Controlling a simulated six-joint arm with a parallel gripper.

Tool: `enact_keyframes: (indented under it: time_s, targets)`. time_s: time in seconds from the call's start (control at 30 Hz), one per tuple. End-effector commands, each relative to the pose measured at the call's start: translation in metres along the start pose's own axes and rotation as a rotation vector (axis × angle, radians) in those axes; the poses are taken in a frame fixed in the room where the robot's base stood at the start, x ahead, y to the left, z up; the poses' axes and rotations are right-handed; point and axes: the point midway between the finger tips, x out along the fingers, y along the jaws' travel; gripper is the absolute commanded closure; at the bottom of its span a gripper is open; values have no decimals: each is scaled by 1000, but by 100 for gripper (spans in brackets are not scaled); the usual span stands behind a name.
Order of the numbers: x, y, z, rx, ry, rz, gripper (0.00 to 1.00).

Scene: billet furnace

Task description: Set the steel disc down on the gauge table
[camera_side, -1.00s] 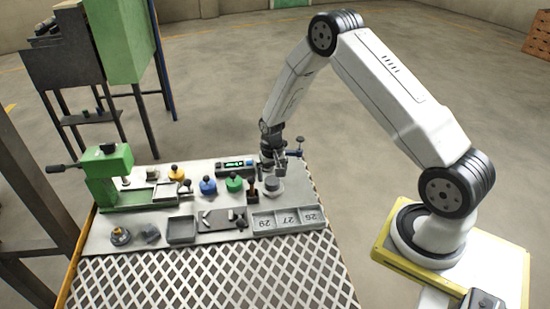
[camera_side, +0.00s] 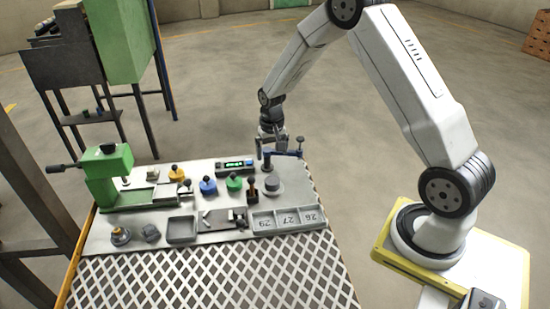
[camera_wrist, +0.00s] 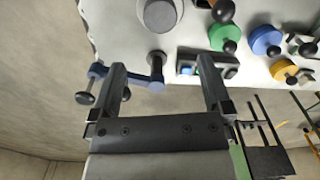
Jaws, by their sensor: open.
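The steel disc (camera_side: 272,183) is a short grey cylinder lying flat on a wider, pale round plate, which I take to be the gauge table (camera_side: 272,194). In the wrist view the disc (camera_wrist: 160,14) shows at the top, with the rim of the round plate (camera_wrist: 144,21) around it. My gripper (camera_wrist: 162,66) is open and empty, its two fingers spread wide. It is apart from the disc, above and behind it in the side view. A blue gauge arm (camera_wrist: 135,78) shows between and beside the fingers in the wrist view.
Yellow, blue (camera_side: 208,186) and green (camera_side: 234,183) knobbed pieces stand left of the disc. A numbered tray (camera_side: 288,220) lies in front of it. A green press (camera_side: 108,175) stands at the left. The blue gauge stand (camera_side: 285,153) is close to my gripper.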

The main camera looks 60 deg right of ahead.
Motion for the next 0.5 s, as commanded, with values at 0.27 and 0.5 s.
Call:
enact_keyframes:
  time_s: [0.27,0.5]
  targets:
    - [0,0,0,0,1,0,0]
    - [-5,-3,4,-15,8,-2,0]
